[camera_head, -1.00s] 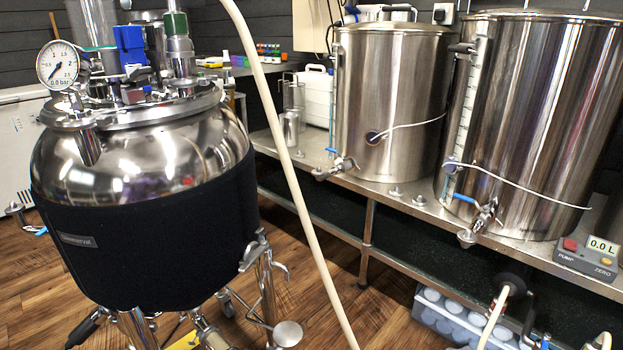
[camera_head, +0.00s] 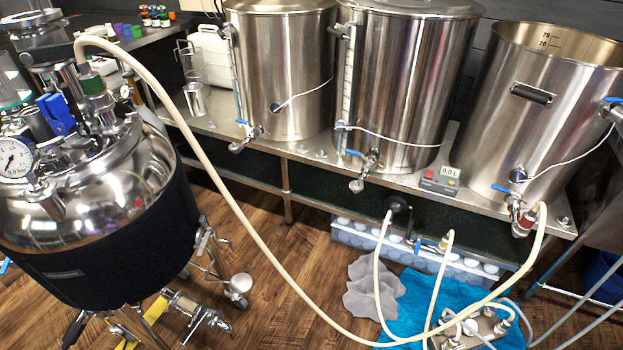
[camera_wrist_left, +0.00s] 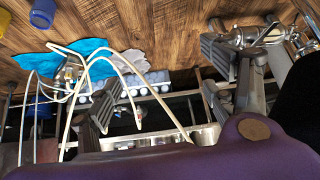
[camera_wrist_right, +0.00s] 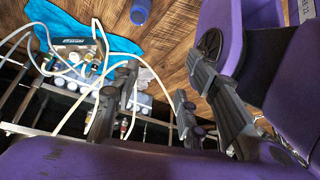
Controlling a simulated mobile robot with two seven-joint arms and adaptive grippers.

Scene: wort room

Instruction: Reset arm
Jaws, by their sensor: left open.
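No arm shows in the head view. My left gripper (camera_wrist_left: 155,85) is in the left wrist view, its two grey fingers spread wide apart with nothing between them. My right gripper (camera_wrist_right: 148,105) is in the right wrist view, its dark fingers apart and empty. Behind both grippers lie the wood floor, pale hoses and the kettle bench. Purple parts of my own arms fill the lower edge of both wrist views.
A jacketed steel vessel (camera_head: 110,215) with a gauge stands at left. A long cream hose (camera_head: 232,202) runs from its top across the floor. Several kettles, including an open one (camera_head: 525,120), stand on a steel bench. A blue cloth (camera_head: 415,312) lies on the floor.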

